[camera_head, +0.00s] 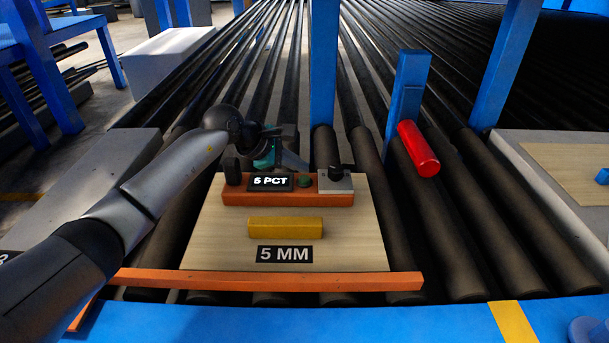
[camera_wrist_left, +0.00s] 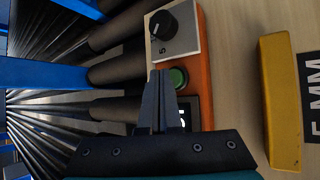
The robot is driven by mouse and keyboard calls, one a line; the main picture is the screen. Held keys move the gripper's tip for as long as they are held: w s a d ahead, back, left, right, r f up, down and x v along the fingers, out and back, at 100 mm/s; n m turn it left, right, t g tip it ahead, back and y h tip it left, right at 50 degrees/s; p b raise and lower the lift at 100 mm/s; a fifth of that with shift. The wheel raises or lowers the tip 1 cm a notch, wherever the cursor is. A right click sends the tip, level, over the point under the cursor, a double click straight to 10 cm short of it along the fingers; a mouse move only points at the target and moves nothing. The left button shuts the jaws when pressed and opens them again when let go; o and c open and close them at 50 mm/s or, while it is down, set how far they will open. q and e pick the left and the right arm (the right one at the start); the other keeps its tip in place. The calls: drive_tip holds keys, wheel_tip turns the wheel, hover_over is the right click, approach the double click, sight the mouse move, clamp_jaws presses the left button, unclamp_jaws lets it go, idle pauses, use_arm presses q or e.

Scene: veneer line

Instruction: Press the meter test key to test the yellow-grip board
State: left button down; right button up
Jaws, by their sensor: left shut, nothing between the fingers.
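A light veneer board with a yellow grip (camera_head: 286,227) and a "5 MM" label (camera_head: 284,254) lies flat on the rollers. The orange meter (camera_head: 288,199) sits on its far part. The meter has a display (camera_head: 270,183) reading "5 PCT", a green test key (camera_head: 304,182) and a grey plate with a black knob (camera_head: 335,172). My left gripper (camera_head: 299,164) is shut and empty, just behind the meter. In the left wrist view its fingertips (camera_wrist_left: 162,73) are beside the green key (camera_wrist_left: 178,77); I cannot tell whether they touch it. My right gripper is not in view.
An orange bar (camera_head: 270,280) runs along the board's near edge. A blue post (camera_head: 324,70) rises behind the meter. A red cylinder (camera_head: 418,150) on a blue post stands to the right. Another board (camera_head: 570,165) lies at the far right.

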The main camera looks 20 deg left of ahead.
sight(299, 179)
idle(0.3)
use_arm(q)
drive_tip(key=shift+r+p, duration=1.6)
drive_tip(key=shift+r, duration=0.95)
